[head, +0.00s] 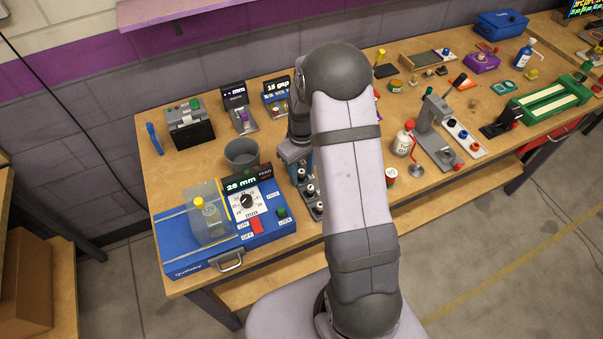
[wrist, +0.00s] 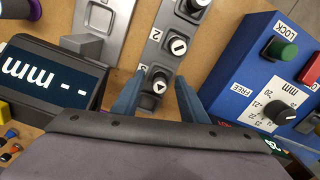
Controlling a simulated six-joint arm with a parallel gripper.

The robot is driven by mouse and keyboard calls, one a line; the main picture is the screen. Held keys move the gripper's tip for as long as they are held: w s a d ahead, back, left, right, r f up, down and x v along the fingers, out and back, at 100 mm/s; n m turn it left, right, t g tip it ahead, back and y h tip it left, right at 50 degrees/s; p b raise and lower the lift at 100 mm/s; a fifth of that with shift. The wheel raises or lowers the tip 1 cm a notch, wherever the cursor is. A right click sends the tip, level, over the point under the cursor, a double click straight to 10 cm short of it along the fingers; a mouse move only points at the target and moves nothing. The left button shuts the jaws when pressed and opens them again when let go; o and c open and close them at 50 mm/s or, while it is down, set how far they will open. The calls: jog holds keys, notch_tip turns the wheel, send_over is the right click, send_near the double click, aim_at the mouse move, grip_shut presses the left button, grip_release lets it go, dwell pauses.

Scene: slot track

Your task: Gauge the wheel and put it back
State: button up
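My gripper (wrist: 158,86) points down with its two blue fingers apart, one on each side of a grey strip (wrist: 165,45). Between the fingers is a round black-and-white piece (wrist: 159,81) at the strip's place 3; I cannot tell whether the fingers touch it. Similar pieces sit farther along the strip, one beside the number 2 (wrist: 179,46). I cannot tell which thing is the wheel. In the head view the strip (head: 318,211) is partly hidden by my arm. A dark gauge display (wrist: 45,75) reads "-- mm"; it also shows in the head view (head: 234,93).
Many tools crowd the bench's right half.

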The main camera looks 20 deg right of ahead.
aim_at(302, 171)
jog(key=shift+f, duration=0.1)
grip_shut()
notch_tip(302, 171, up, 10)
jog(key=b, duration=0.2)
jog(key=shift+b, duration=0.35)
jog(key=s+d+p, duration=0.1)
jog(key=s+d, duration=0.4)
jog(key=d, duration=0.6)
jog(key=shift+d+r, duration=0.3)
jog(key=shift+r, duration=0.15)
